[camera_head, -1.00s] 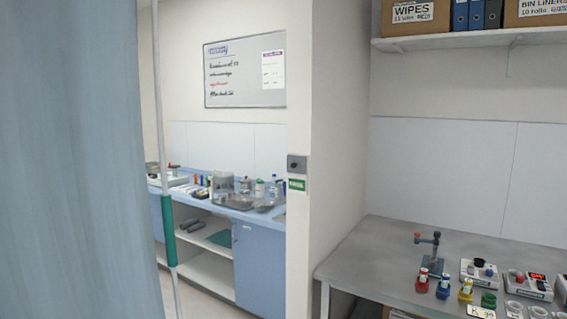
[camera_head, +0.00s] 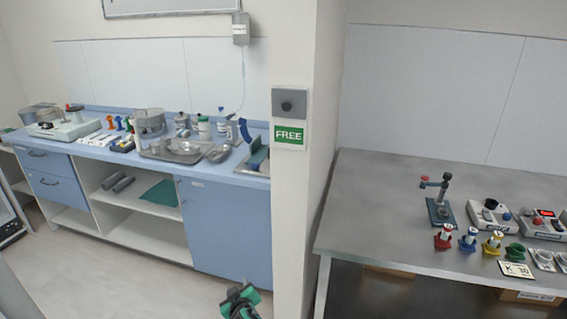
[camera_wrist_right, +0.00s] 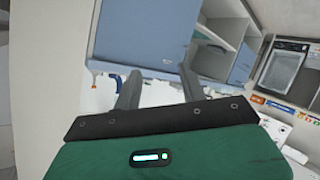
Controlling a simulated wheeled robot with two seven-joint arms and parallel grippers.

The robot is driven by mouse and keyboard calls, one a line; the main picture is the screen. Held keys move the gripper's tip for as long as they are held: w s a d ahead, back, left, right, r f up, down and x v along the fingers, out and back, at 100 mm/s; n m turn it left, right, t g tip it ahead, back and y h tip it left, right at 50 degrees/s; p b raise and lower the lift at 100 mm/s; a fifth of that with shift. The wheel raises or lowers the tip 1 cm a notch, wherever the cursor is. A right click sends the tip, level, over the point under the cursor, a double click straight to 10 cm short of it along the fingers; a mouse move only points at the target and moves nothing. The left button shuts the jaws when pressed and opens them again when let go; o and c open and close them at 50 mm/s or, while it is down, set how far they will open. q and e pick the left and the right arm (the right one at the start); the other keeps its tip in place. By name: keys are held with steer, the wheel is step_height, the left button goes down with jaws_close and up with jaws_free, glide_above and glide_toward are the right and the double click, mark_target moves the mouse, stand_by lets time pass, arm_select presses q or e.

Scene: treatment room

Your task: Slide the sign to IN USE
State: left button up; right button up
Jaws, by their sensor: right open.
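The sign (camera_head: 289,134) is on the end face of the wall in the head view. It reads FREE in white on green. The sign is not recognisable in the wrist view. My left gripper is not in view.
A blue counter (camera_head: 222,225) with trays and bottles stands left of the wall end. A grey metal table (camera_head: 375,215) with a small stand and coloured items stands to the right. The floor (camera_head: 110,275) in front of the counter is clear.

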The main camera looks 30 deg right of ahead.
steer(key=w+d+r+m+t+h, duration=0.1)
steer(key=w+d+r+m+h, duration=0.1)
steer(key=r, duration=0.9)
steer(key=w+d+r+m+t+h, duration=0.1)
steer(key=w+r+t+h, duration=0.1)
steer(key=r, duration=0.9)
steer(key=s+d+r+m+h, duration=0.2)
steer(key=r, duration=0.6)
steer(key=s+d+r+m+h, duration=0.1)
steer(key=s+r+m+h, duration=0.15)
steer(key=r, duration=0.55)
steer(key=m+g+h+p, duration=0.1)
steer(key=m+h+p, duration=0.1)
steer(key=m+h, duration=0.25)
glide_toward(285, 108)
steer(key=p+x, duration=0.4)
steer(key=x, duration=0.4)
steer(key=shift+s+r, duration=0.1)
steer(key=shift+r, duration=0.1)
steer(key=shift+w+d, duration=0.4)
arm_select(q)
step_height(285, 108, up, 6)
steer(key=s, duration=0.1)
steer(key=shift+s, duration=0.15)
